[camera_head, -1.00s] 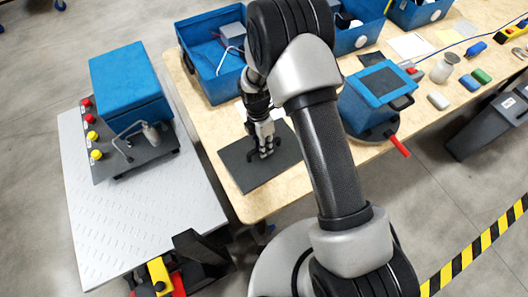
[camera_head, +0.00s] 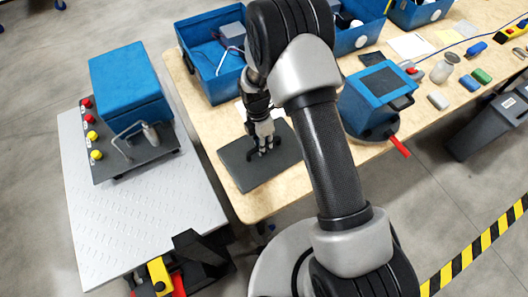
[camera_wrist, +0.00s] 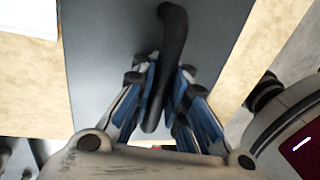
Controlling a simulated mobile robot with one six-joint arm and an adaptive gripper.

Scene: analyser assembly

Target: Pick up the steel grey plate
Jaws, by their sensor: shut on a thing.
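The steel grey plate (camera_head: 240,172) is a flat, dark grey square at the near left corner of the wooden table. In the wrist view the plate (camera_wrist: 105,60) fills the middle, with a black bar handle (camera_wrist: 172,60) standing on it. My gripper (camera_head: 264,147) is above the plate, pointing down. In the wrist view its blue-padded fingers (camera_wrist: 158,100) are shut on the handle from both sides. The plate looks level; whether there is a gap under it is hard to tell. My gripper hides part of the plate's far side.
A blue bin (camera_head: 207,62) stands behind the plate, and a blue box with a red handle (camera_head: 372,102) stands to its right. On the left, a metal-topped cart (camera_head: 150,225) carries a blue-topped device (camera_head: 130,85), with a floor gap between cart and table.

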